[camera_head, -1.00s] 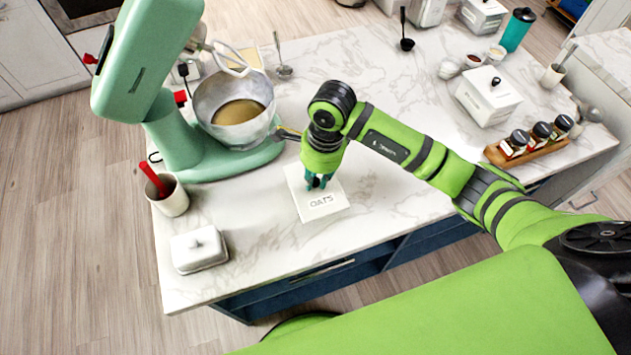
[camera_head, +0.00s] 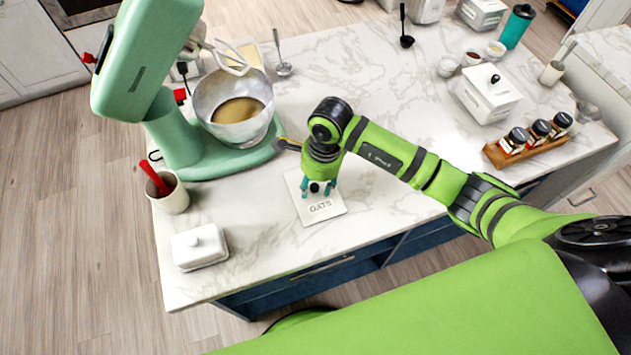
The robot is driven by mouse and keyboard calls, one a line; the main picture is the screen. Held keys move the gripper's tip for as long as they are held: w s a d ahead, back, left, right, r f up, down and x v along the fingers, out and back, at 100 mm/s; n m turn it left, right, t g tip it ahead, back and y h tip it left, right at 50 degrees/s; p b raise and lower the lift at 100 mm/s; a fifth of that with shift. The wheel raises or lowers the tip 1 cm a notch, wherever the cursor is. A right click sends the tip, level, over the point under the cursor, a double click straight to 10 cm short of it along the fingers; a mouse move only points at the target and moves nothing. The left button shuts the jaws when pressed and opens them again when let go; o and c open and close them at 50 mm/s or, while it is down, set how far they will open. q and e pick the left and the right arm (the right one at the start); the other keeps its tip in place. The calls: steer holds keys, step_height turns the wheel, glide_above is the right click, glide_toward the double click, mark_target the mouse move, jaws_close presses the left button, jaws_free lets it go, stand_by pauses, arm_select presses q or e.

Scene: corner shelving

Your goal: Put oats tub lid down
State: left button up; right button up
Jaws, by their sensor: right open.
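The oats tub lid (camera_head: 322,208) is a flat white square marked OATS with a small dark knob. It lies flat on the marble counter, in front of the mixer's base. My right gripper (camera_head: 317,189) points down over the lid, its teal fingers spread on either side of the knob. It is open, and I cannot tell whether the fingertips touch the lid. The wrist hides the lid's far part. My left gripper is not in view. A white tub with a dark-knobbed lid (camera_head: 488,94) stands at the right; I cannot read its label.
The green stand mixer (camera_head: 190,130) with its metal bowl (camera_head: 235,110) stands left of my wrist. A utensil crock (camera_head: 168,192) and a white butter dish (camera_head: 199,246) are near the left edge. A spice rack (camera_head: 528,147) is at the right. The counter's middle is clear.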

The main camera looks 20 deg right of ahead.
mark_target(321, 190)
steer(key=shift+r, duration=0.35)
step_height(321, 190, up, 11)
steer(key=d+b, duration=0.1)
steer(key=b, duration=0.1)
steer(key=shift+d+r+b, duration=0.2)
steer(key=shift+d+b, duration=0.05)
steer(key=shift+b, duration=0.15)
steer(key=shift+s, duration=0.15)
